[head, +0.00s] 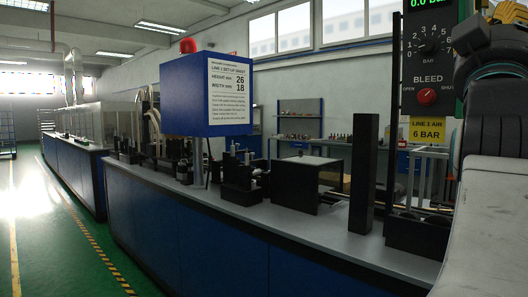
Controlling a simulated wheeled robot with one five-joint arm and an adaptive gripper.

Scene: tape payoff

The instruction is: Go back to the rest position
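My gripper does not show in the head view. A large pale and dark part of my own arm fills the right edge and hides what lies behind it. The black air panel (429,60) stands at the upper right, beside my arm. It has a pressure dial (428,45), a red bleed knob (426,96) between OPEN and SHUT, and a yellow LINE 1 AIR 6 BAR label (422,131). Its green readout shows 0.0 at the top edge.
A long blue bench (230,245) with a grey top runs across the view. On it stand a dark post (363,175), a black box-shaped stand (300,190) and a blue box with a set-up sheet (229,92). Green floor (40,240) is clear at the left.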

